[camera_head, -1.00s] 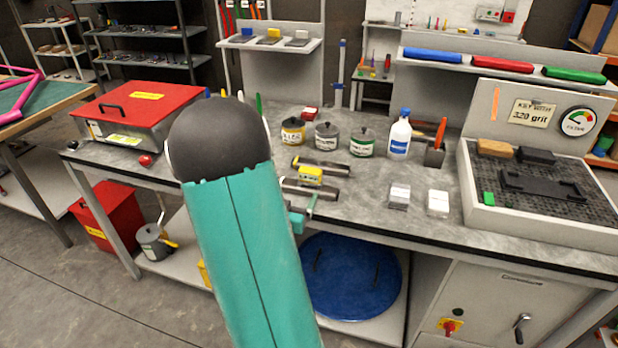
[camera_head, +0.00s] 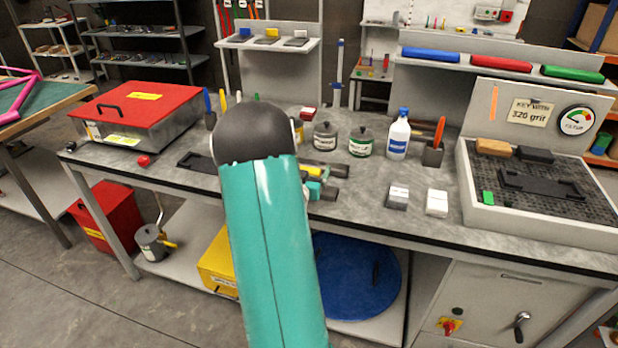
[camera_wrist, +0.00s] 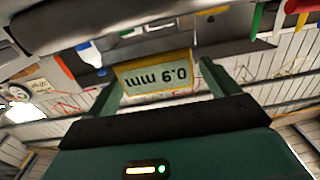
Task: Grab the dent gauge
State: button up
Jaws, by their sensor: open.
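The likely dent gauge, a small block with a yellow face (camera_head: 312,172), lies on the grey bench between two dark bars (camera_head: 352,170). I cannot tell whether the bars are part of it. My gripper (camera_head: 318,186) is at the block, partly hidden behind my arm in the head view. In the wrist view my gripper (camera_wrist: 157,82) is open, with one green finger on each side of the yellow face. Contact cannot be told.
Two small white-grey blocks (camera_head: 437,203) lie to the right, before a perforated tray (camera_head: 540,227). A red-lidded box (camera_head: 140,105) and a black holder (camera_head: 195,162) are left.

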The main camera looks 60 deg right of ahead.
jog(key=c, duration=1.3)
jog(key=shift+o, duration=0.2)
jog(key=shift+r, duration=0.1)
